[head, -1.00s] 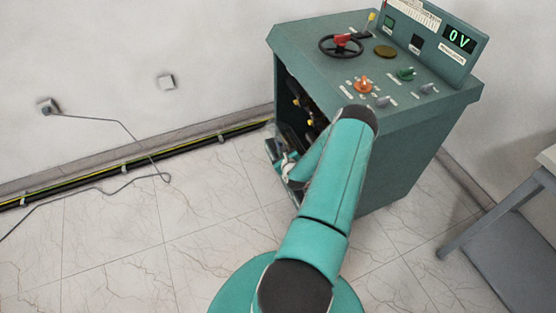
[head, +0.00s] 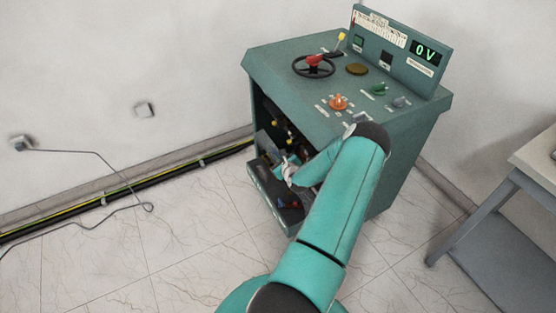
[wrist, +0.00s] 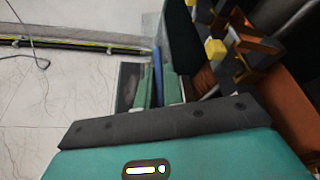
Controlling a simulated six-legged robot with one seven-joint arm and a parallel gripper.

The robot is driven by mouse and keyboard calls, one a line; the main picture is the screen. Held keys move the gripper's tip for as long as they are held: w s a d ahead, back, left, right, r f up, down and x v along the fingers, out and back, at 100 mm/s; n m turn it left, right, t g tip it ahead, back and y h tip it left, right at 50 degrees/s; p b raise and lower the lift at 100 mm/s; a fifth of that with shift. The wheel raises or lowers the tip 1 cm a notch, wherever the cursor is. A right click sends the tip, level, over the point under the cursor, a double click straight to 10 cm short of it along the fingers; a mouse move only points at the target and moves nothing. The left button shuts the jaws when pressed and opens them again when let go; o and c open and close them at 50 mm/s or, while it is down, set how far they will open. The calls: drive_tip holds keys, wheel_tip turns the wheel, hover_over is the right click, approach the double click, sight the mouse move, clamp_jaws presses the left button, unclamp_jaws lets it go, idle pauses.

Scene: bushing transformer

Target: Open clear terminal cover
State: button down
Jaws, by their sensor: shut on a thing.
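The green transformer cabinet (head: 330,100) has an open front with dark inner parts showing. The clear terminal cover (head: 268,144) looks like a tilted, greyish see-through panel at the left of this opening. In the wrist view, a panel that seems to be the cover (wrist: 128,84) stands beside the fingers. My gripper (head: 287,166) is at the opening, partly hidden by my arm. In the wrist view my gripper (wrist: 158,88) has its green fingers close together, shut on what seems to be the cover's edge. The exact contact is hard to see.
A dark tray or drawer (head: 262,181) with small red and blue parts juts out low at the cabinet front. Yellow and copper terminals (wrist: 215,50) lie close to my gripper. A table (head: 530,175) stands at right.

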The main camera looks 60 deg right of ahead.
idle(0.3)
drive_tip(key=c, duration=1.5)
unclamp_jaws()
drive_tip(key=v, duration=1.4)
drive_tip(key=shift+w, duration=0.1)
